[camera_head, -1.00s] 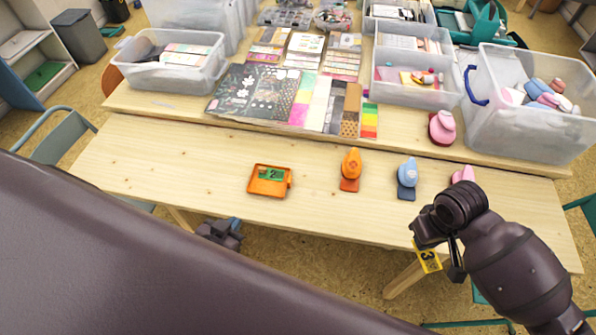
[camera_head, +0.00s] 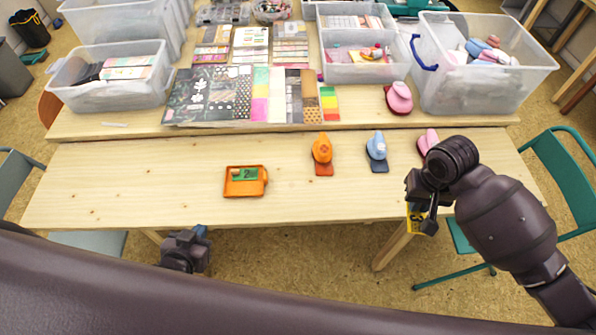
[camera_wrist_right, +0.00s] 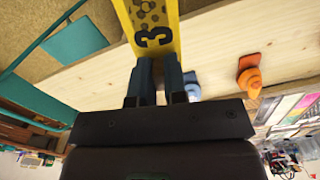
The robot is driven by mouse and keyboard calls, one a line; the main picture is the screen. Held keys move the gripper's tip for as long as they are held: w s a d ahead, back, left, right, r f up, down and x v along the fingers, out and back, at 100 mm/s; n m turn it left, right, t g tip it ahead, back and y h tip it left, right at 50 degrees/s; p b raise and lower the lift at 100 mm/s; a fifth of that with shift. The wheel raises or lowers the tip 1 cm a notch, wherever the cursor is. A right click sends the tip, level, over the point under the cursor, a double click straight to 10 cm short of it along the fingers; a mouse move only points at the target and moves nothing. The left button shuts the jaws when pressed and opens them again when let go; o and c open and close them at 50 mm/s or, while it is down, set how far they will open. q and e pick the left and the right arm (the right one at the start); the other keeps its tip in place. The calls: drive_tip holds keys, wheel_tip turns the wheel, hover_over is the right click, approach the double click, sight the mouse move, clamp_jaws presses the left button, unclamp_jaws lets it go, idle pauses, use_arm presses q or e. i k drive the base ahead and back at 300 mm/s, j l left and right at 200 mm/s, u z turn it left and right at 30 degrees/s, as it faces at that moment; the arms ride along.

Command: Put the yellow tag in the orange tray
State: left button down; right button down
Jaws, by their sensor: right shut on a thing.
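The yellow tag (camera_head: 415,219), marked with a black 3, is held in my right gripper (camera_head: 422,222), beyond the table's front edge at the right. In the right wrist view the tag (camera_wrist_right: 153,28) stands out between the two fingers of the gripper (camera_wrist_right: 160,75). The orange tray (camera_head: 231,190) lies on the table, left of the middle, with a green tag (camera_head: 245,174) marked 2 in it. My right gripper is well to the right of the tray. My left gripper (camera_head: 186,250) is below the table's front edge at the left; its fingers are unclear.
An orange punch (camera_head: 322,150), a blue punch (camera_head: 377,147) and a pink punch (camera_head: 427,141) stand right of the tray. The wooden table (camera_head: 120,185) is clear around the tray. Clear bins and paper sheets fill the back shelf.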

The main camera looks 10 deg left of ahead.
sight(244, 189)
drive_tip(key=k+j, duration=0.1)
drive_tip(key=j, duration=0.35)
drive_tip(key=j+z, duration=0.1)
drive_tip(key=j, duration=0.4)
drive_tip(key=k+j, duration=0.15)
drive_tip(key=j, duration=0.3)
drive_tip(key=k+j+z, duration=0.1)
drive_tip(key=j, duration=0.35)
drive_tip(key=k+j, duration=0.15)
drive_tip(key=j, duration=0.3)
drive_tip(key=k+j, duration=0.1)
drive_tip(key=j, duration=0.35)
drive_tip(key=z, duration=0.05)
